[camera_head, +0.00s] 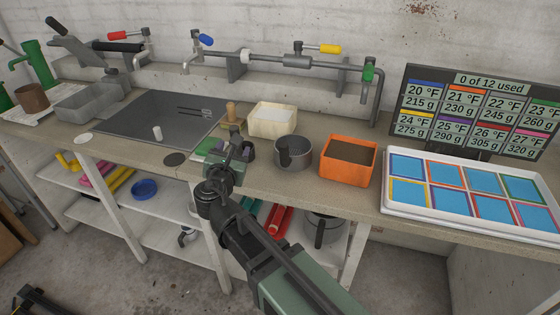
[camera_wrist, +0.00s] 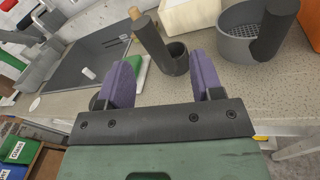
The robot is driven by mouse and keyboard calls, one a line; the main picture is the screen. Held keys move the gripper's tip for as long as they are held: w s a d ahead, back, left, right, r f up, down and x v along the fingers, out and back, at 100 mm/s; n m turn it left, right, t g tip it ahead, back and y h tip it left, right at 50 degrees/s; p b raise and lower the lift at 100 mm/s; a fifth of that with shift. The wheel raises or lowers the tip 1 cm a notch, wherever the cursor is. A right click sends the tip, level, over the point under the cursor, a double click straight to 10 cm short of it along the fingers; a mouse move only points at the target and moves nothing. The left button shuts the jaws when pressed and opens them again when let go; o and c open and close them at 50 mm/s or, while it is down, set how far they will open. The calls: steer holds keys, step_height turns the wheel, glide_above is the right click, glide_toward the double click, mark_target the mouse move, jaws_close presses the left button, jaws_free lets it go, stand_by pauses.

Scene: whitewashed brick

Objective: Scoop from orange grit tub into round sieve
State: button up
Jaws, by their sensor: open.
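The orange tub (camera_head: 347,173), filled with dark brown grit (camera_head: 352,151), stands at the counter's front; its edge shows at the wrist view's right (camera_wrist: 313,28). The round grey sieve (camera_head: 293,158) stands just left of it. The sieve's mesh and thick dark handle show in the wrist view (camera_wrist: 234,50). A small dark scoop-like cup (camera_wrist: 178,62) with a thick upright handle (camera_wrist: 150,44) stands left of the sieve, partly behind my gripper in the head view (camera_head: 248,152). My gripper (camera_wrist: 162,78) is open and empty, its purple fingers pointing towards this cup, apart from it.
A cream tub (camera_head: 272,122) stands behind the sieve, a sink (camera_head: 165,120) lies left. A white tray with blue panels (camera_head: 385,206) and a display board (camera_head: 480,108) are at the right. Taps and pipes line the wall. A green-and-white item (camera_head: 208,148) lies beside my gripper.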

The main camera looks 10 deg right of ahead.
mark_target(232, 134)
steer(key=w+n, duration=0.1)
steer(key=w, duration=0.1)
steer(key=w+n, duration=0.1)
steer(key=w, duration=0.1)
steer(key=w+n+y, duration=0.1)
steer(key=w, duration=0.1)
steer(key=shift+w+a+r+t, duration=0.1)
steer(key=shift+a+r+t, duration=0.1)
steer(key=shift+a+t, duration=0.2)
steer(key=w, duration=0.1)
steer(key=w+d, duration=0.1)
steer(key=w, duration=0.3)
steer(key=shift+d, duration=0.25)
jaws_close()
steer(key=shift+r, duration=0.15)
